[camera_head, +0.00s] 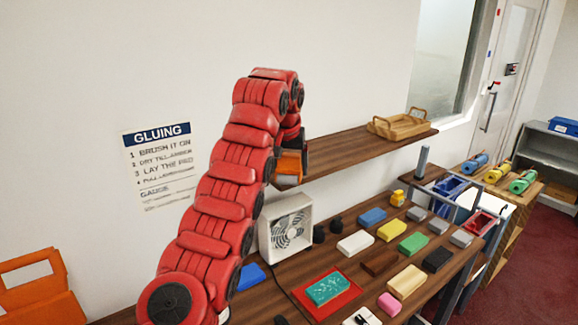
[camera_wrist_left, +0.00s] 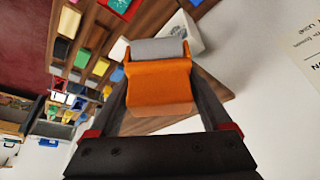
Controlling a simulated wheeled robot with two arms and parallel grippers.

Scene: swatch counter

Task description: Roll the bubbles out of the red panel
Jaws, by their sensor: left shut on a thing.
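The red panel (camera_head: 338,306) lies flat on the wooden counter at the lower middle of the head view, with a mottled teal piece (camera_head: 328,289) on top of it. A corner of the red panel (camera_wrist_left: 120,5) shows at the top of the left wrist view. My left gripper (camera_wrist_left: 160,92) is shut on an orange roller (camera_wrist_left: 158,85) with a grey cylinder (camera_wrist_left: 158,49) at its far end. In the head view the orange roller (camera_head: 292,163) is held high by the wall, above the fan. Bubbles are too small to tell. My right gripper is not in view.
A white fan (camera_head: 287,228) stands behind the red panel. Several coloured blocks, such as a green one (camera_head: 413,243), cover the counter to the right. A wooden shelf (camera_head: 350,150) with a tray (camera_head: 398,125) juts from the wall beside the roller.

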